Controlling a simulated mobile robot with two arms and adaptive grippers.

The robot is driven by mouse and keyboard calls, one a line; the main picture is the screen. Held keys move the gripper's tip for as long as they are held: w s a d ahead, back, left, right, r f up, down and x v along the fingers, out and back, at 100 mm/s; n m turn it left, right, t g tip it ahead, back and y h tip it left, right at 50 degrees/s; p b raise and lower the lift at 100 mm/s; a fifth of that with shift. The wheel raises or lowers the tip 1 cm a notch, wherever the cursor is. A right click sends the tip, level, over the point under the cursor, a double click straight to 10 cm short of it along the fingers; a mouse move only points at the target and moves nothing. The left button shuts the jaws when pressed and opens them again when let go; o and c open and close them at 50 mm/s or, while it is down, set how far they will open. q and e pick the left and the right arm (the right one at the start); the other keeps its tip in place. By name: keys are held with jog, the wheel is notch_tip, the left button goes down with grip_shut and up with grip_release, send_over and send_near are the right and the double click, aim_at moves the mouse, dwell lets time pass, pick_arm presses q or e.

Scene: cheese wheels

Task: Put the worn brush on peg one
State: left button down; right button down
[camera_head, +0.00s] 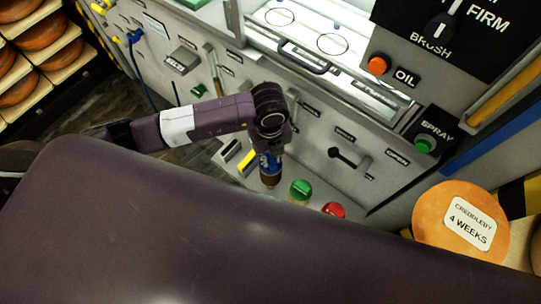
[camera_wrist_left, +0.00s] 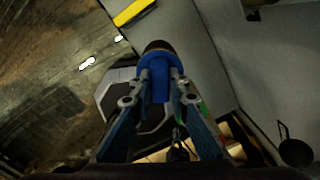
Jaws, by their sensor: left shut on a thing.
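My left gripper (camera_head: 267,160) hangs in front of the grey panel, pointing down. In the left wrist view its fingertips (camera_wrist_left: 160,82) are shut on a short blue piece with a dark brown end (camera_wrist_left: 158,46). This brown end also shows below the gripper in the head view (camera_head: 271,181). It may be the worn brush; its bristles cannot be made out. A long-handled tool (camera_head: 214,72) hangs upright on the panel to the left. The small panel labels are too blurred to tell which peg is peg one. My right gripper is not in view.
A green knob (camera_head: 300,188) and a red knob (camera_head: 334,209) stand right of the gripper. A yellow bar (camera_head: 248,161) is close to the gripper. An orange cheese wheel (camera_head: 438,215) is at right. Wooden floor lies at left.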

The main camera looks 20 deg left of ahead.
pick_arm(q)
jog(key=shift+f+b, duration=1.1)
jog(key=shift+f, duration=0.45)
jog(key=c, duration=1.8)
grip_release()
jog(key=shift+o, duration=0.2)
notch_tip(320, 180, up, 12)
jog(key=shift+s+r, duration=0.1)
